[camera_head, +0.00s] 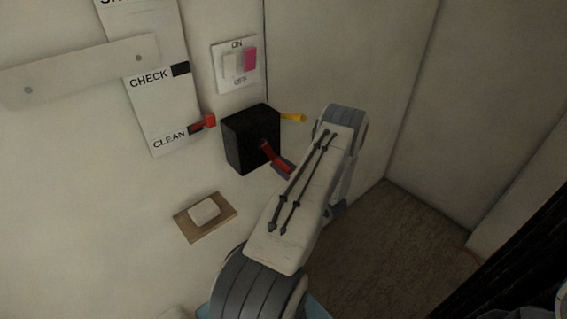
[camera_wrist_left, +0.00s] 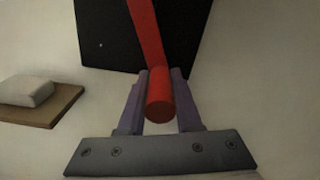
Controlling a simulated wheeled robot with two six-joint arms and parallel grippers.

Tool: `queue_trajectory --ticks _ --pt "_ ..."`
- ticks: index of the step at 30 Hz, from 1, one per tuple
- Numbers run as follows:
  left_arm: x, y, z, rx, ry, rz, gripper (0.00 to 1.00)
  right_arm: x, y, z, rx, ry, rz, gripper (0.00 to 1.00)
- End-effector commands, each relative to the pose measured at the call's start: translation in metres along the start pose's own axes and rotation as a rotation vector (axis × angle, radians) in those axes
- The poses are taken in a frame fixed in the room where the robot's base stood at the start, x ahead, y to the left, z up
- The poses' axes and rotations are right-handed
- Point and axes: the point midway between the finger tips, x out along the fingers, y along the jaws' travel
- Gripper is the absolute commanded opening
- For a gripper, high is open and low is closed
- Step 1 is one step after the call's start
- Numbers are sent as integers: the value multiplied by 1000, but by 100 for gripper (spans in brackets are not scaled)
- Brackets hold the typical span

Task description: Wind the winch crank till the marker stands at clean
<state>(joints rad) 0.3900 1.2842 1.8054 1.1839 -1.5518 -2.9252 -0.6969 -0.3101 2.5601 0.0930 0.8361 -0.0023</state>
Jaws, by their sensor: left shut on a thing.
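The winch is a black box (camera_head: 246,142) on the wall, with a red crank arm (camera_head: 268,151) on its front. My left gripper (camera_head: 284,169) is shut on the crank's handle, its purple fingers on both sides of it. In the left wrist view the red handle (camera_wrist_left: 159,97) sits between the fingers and the crank arm runs up over the black box (camera_wrist_left: 110,35). A white scale board (camera_head: 165,105) reads CHECK and, lower, CLEAN. The red marker (camera_head: 207,121) stands beside the dark mark at CLEAN. My right gripper is not in view.
A yellow peg (camera_head: 293,117) sticks out right of the box. Above is an ON/OFF switch plate (camera_head: 236,66) with a pink part. A white block on a tan plate (camera_head: 222,226) is below left. A pale strip (camera_head: 60,76) crosses the upper left wall. A wall corner lies right.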

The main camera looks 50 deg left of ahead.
Motion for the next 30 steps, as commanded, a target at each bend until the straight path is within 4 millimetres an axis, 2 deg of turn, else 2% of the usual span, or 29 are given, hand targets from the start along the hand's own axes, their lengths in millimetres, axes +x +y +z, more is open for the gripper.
queue_trajectory --ticks 18,19,21,30 --pt "-2 2 -2 45 3 -4 0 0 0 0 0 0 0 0" --pt "-2 2 -2 45 3 -4 41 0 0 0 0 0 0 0" --pt "-2 2 -2 44 3 -3 62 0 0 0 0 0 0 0" --pt "-2 3 -1 43 1 -1 62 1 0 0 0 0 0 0"
